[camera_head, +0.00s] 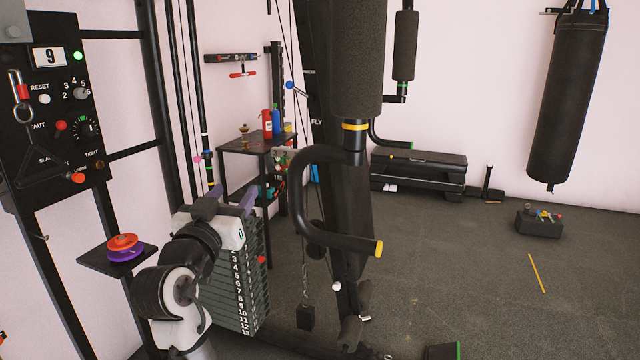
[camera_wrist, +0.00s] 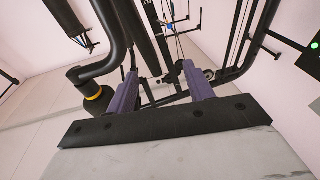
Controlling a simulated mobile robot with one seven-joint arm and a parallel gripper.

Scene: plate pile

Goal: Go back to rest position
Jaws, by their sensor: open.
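My gripper (camera_head: 232,200) is raised in front of the weight stack in the head view, with its purple fingers pointing away from the camera. In the wrist view my gripper (camera_wrist: 162,90) shows both fingers apart with nothing between them. A small pile of plates (camera_head: 124,242), orange-red on top of purple, rests on a small dark shelf (camera_head: 90,262) to the left of my arm. The plates do not show in the wrist view.
The numbered weight stack (camera_head: 240,285) is close behind and below my gripper. The machine's curved handle (camera_head: 300,205) and padded column stand to the right. A control panel (camera_head: 50,110) is at left, a side table (camera_head: 258,145) behind. Floor at right is mostly clear.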

